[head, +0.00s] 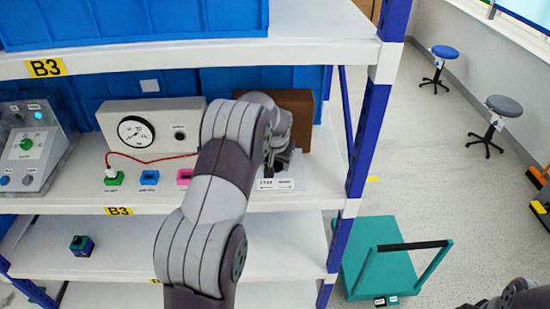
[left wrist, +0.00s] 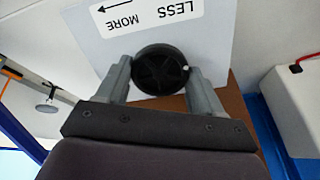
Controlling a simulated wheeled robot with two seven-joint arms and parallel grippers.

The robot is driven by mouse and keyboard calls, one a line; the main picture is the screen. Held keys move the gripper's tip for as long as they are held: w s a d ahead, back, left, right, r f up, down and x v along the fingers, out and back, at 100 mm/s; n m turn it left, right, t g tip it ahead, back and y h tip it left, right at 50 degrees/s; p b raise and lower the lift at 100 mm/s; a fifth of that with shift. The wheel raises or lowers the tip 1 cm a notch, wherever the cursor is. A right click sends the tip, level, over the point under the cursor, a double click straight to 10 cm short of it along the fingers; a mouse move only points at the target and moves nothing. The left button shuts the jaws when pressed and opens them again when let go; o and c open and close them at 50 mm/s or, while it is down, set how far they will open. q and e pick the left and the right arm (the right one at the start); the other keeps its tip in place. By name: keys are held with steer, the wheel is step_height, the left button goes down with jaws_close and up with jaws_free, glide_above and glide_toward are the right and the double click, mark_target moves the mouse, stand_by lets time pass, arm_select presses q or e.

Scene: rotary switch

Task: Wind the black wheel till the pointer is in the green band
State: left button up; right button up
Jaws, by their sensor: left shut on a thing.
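The black wheel (left wrist: 160,70) shows in the left wrist view, with a small white dot near its right rim. It sits by a white plate (left wrist: 225,50) lettered LESS and MORE with an arrow. My left gripper (head: 273,166) is shut on the wheel, one finger on each side of it. In the head view my arm and gripper hide most of the wheel. A round dial (head: 136,132) is on the beige box (head: 170,112) to the left; its pointer and any green band are too small to tell. My right gripper is out of view.
The shelf (head: 75,190) holds a grey panel (head: 32,150) with a green knob and several coloured sockets (head: 149,178), with a red cable. A brown block (head: 298,105) stands behind my gripper. An upper shelf (head: 310,45) hangs above. A teal cart (head: 375,265) stands right.

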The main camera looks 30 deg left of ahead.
arm_select(q)
steer(key=m+p, duration=0.1)
steer(key=m, duration=0.4)
steer(key=shift+r+m+p, duration=0.2)
steer(key=shift+m+p, duration=0.1)
steer(key=shift+p, duration=0.05)
steer(key=m+p, duration=0.2)
steer(key=m, duration=0.3)
steer(key=shift+w, duration=0.1)
steer(key=shift+m, duration=0.4)
steer(key=o, duration=1)
steer(key=shift+o, duration=0.2)
steer(key=shift+f, duration=0.1)
